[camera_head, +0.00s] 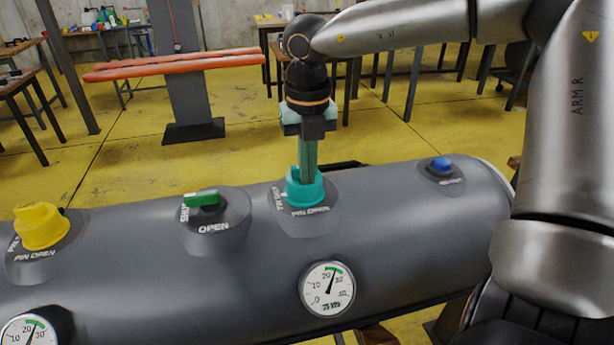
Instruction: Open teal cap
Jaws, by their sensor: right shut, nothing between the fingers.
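The teal cap (304,187) sits on its round base on top of the grey boat tube (260,255), right of the picture's middle line of fittings. My right gripper (307,172) points straight down over the cap, its green fingers together and their tips at the cap's top. The fingers hide part of the cap's centre, and I cannot tell whether the tips press on it. The label in front of the cap is partly readable. My left gripper is out of the picture.
On the same tube are a yellow cap (40,226), a green valve handle (202,198), a blue button (442,164) and two gauges (327,289) (30,331). Yellow floor lies open between.

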